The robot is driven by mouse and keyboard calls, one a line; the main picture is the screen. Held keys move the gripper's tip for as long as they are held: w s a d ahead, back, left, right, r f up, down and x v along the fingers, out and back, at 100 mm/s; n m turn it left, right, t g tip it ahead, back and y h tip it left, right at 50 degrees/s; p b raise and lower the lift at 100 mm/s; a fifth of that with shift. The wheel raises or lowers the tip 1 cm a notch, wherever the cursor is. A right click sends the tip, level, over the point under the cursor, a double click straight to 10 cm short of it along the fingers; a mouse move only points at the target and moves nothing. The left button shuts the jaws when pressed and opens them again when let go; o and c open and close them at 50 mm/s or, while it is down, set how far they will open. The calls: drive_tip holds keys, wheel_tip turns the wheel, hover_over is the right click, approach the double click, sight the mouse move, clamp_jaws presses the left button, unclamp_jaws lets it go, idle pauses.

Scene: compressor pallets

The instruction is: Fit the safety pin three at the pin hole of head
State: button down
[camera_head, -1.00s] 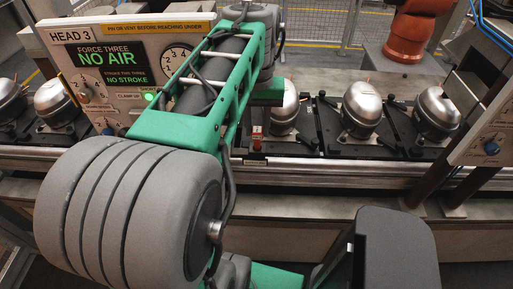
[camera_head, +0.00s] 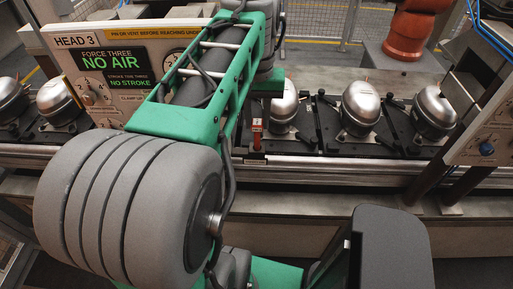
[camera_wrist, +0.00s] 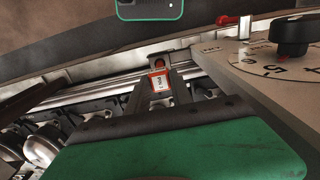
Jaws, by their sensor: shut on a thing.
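In the wrist view, my gripper (camera_wrist: 158,88) reaches away from the camera with its dark fingers close together. They are shut on a small piece with a red-framed white tag (camera_wrist: 158,82), taken to be safety pin three; its lettering is too small to read surely. Just beyond it is a small dark bracket with a reddish round mark (camera_wrist: 159,62); I cannot tell whether they touch. In the head view, my arm hides the gripper. A red and white piece (camera_head: 257,132) shows at the rail beside my arm. The HEAD 3 panel (camera_head: 70,58) reads "NO AIR" and "NO STROKE".
Silver compressors (camera_head: 361,108) stand on black pallets along the line, right and left of my arm. A metal rail (camera_head: 330,172) runs along the front. In the wrist view, a dial plate with a black knob (camera_wrist: 291,35) is close on the right, with a red fitting (camera_wrist: 228,20) nearby.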

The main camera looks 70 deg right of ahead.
drive_tip(key=shift+r+p, duration=1.65)
drive_tip(key=shift+r, duration=0.75)
